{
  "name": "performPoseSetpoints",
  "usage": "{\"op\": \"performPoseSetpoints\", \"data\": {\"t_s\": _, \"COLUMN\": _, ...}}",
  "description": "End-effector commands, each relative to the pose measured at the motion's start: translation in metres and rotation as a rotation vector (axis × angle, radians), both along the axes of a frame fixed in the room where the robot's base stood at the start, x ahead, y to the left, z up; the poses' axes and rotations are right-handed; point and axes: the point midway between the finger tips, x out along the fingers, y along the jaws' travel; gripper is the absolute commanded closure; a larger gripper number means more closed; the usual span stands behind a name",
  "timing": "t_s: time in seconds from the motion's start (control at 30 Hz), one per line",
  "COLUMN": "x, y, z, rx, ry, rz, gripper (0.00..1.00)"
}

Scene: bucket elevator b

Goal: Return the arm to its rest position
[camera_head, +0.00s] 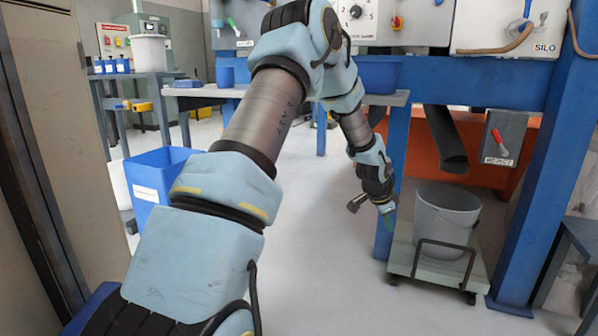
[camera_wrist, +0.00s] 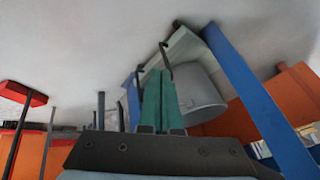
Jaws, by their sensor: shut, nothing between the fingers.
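My arm reaches up and forward from the lower left in the head view, bends at the top centre, and hangs down at the middle right. My gripper (camera_head: 389,212) is at its end, pointing down, just left of the grey bucket (camera_head: 447,220) and in front of a blue post. In the wrist view, the green fingers of my gripper (camera_wrist: 162,92) are together with nothing between them. The bucket (camera_wrist: 200,95) shows behind them. I cannot tell whether the fingertips touch anything, but they appear apart from the bucket.
The bucket stands on a low wheeled trolley (camera_head: 437,264) with a dark handle. A blue bin (camera_head: 160,172) stands left of my arm. A blue frame (camera_head: 548,150) rises at the right. A grey worktop (camera_head: 400,98) spans behind my arm. Open floor (camera_head: 320,240) lies between.

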Motion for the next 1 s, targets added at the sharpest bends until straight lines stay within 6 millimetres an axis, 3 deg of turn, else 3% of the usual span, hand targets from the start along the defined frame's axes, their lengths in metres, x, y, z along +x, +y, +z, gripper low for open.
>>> {"op": "performPoseSetpoints", "data": {"t_s": 0.03, "x": -0.005, "y": 0.038, "z": 0.018, "rx": 0.019, "ry": 0.028, "rz": 0.095, "gripper": 1.00}}
{"op": "performPoseSetpoints", "data": {"t_s": 0.2, "x": -0.043, "y": 0.150, "z": 0.057, "rx": 0.058, "ry": 0.142, "rz": 0.437, "gripper": 1.00}}
{"op": "performPoseSetpoints", "data": {"t_s": 0.3, "x": -0.077, "y": 0.209, "z": 0.075, "rx": 0.063, "ry": 0.205, "rz": 0.646, "gripper": 1.00}}
{"op": "performPoseSetpoints", "data": {"t_s": 0.4, "x": -0.112, "y": 0.254, "z": 0.089, "rx": 0.058, "ry": 0.261, "rz": 0.832, "gripper": 1.00}}
{"op": "performPoseSetpoints", "data": {"t_s": 0.6, "x": -0.176, "y": 0.311, "z": 0.103, "rx": 0.032, "ry": 0.350, "rz": 1.123, "gripper": 1.00}}
{"op": "performPoseSetpoints", "data": {"t_s": 0.77, "x": -0.225, "y": 0.341, "z": 0.109, "rx": 0.001, "ry": 0.416, "rz": 1.320, "gripper": 1.00}}
{"op": "performPoseSetpoints", "data": {"t_s": 1.0, "x": -0.224, "y": 0.339, "z": 0.161, "rx": 0.003, "ry": 0.418, "rz": 1.319, "gripper": 1.00}}
